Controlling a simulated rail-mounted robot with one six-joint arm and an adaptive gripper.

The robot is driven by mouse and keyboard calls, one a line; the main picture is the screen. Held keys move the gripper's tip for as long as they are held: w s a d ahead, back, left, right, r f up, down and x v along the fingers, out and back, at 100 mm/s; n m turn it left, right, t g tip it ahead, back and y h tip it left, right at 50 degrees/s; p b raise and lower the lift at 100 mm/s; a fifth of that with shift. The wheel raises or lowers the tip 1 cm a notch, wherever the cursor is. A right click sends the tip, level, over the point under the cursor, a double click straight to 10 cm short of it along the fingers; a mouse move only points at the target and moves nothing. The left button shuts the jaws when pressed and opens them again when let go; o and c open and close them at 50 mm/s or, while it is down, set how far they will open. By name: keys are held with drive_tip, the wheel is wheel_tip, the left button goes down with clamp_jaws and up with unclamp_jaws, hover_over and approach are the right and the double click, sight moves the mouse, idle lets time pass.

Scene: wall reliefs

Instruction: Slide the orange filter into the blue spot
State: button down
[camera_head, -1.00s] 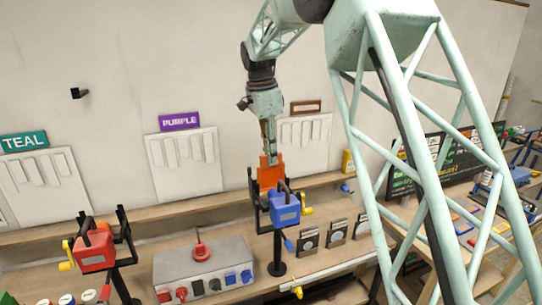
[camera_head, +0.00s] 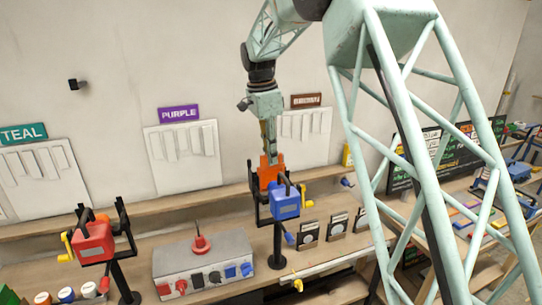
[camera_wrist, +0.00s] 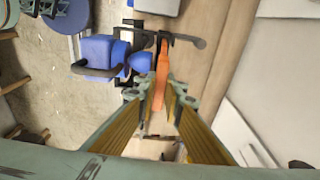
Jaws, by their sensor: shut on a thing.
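The orange filter (camera_head: 268,172) is upright, with its top at my gripper (camera_head: 268,158) in the head view. My gripper is shut on it and points straight down. The blue spot (camera_head: 286,202) stands on a black post on the bench, with black side arms and a yellow crank. The filter is directly behind the blue spot's body, and its lower part is hidden there. In the wrist view the filter (camera_wrist: 161,78) shows edge-on ahead of my fingers (camera_wrist: 164,112), beside the blue spot (camera_wrist: 104,52). I cannot tell how deep it sits in the holder.
A red spot (camera_head: 93,243) stands at the left on its own post. A grey control box (camera_head: 205,265) with a red lever lies between the two spots. Several dark framed plates (camera_head: 335,228) stand right of the blue spot. The wall carries white reliefs (camera_head: 183,153).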

drive_tip(key=shift+f+b, duration=0.5)
drive_tip(key=shift+f, duration=0.85)
drive_tip(key=c, duration=2.7)
unclamp_jaws()
drive_tip(key=shift+r, duration=0.1)
drive_tip(key=shift+s+a+r, duration=0.1)
drive_tip(key=shift+a+r, duration=0.1)
drive_tip(key=shift+r, duration=1.75)
drive_tip(key=shift+s+a+r, duration=0.1)
drive_tip(key=shift+a+r, duration=0.15)
drive_tip(key=shift+r, duration=1.7)
drive_tip(key=shift+s+a+r, duration=0.1)
drive_tip(key=shift+a+r, duration=0.1)
drive_tip(key=shift+r, duration=1.75)
